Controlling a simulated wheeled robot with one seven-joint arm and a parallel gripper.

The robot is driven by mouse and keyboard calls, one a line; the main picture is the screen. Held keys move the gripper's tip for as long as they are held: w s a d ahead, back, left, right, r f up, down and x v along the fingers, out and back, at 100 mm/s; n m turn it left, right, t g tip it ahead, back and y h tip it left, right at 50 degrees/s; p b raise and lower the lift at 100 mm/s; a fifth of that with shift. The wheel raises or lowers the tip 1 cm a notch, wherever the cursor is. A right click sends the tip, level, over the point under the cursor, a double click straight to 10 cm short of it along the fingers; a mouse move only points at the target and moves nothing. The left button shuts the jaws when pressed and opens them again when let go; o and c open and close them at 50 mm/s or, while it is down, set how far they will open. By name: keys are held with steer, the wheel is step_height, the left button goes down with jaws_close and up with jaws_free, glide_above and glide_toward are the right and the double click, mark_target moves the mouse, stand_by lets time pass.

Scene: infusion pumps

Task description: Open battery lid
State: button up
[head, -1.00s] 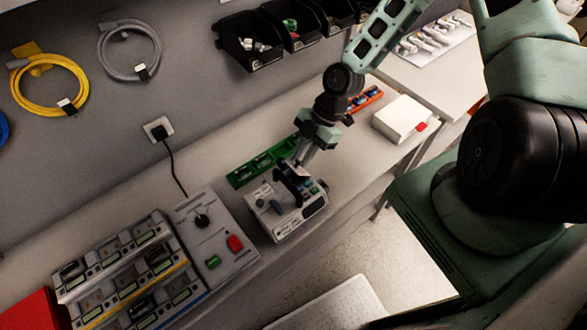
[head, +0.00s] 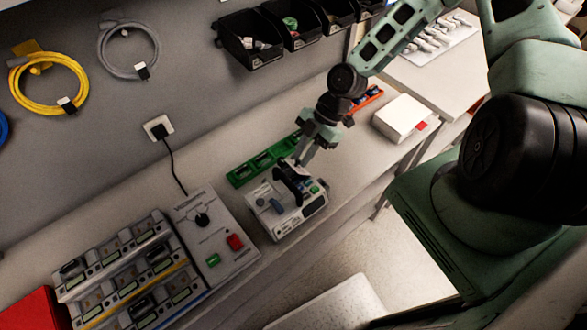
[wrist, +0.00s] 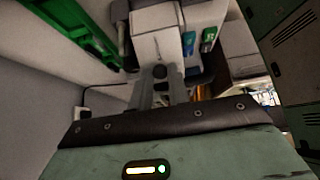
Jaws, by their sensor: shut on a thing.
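A white infusion pump (head: 288,222) with a small display on its front side stands on the bench. It also shows in the wrist view (wrist: 158,22), with a green and a blue piece on its right. My gripper (head: 297,165) points down at a dark raised part (head: 290,183) on the pump's top. In the wrist view its two fingers (wrist: 160,78) are close together on a small dark piece at the pump's near edge. That piece looks like part of the battery lid, but the fingers hide most of it. I cannot tell how far the lid is raised.
A green tray (head: 262,161) lies right behind the pump. A grey control box (head: 213,250) with red and green buttons and a pump rack (head: 120,275) stand left. A white box (head: 402,118) is at right. Black bins (head: 250,45) hang above. The bench's front edge is close.

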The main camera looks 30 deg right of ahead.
steer(key=shift+d+f+y+b, duration=0.1)
steer(key=shift+y+b, duration=0.2)
steer(key=shift+y, duration=0.3)
stand_by(0.3)
steer(key=shift+y+b, duration=0.6)
steer(key=shift+d+f+g+y+b, duration=0.15)
steer(key=shift+y+b, duration=0.4)
steer(key=shift+b, duration=0.55)
steer(key=shift+g+y+b, duration=0.2)
steer(key=shift+y+b, duration=0.3)
steer(key=shift+b, duration=0.6)
steer(key=shift+d+f+g+y+b, duration=0.15)
steer(key=shift+y+b, duration=0.4)
steer(key=shift+b, duration=0.55)
stand_by(0.5)
steer(key=shift+r, duration=0.15)
steer(key=o, duration=0.4)
steer(key=shift+w, duration=0.1)
steer(key=shift+v, duration=2.95)
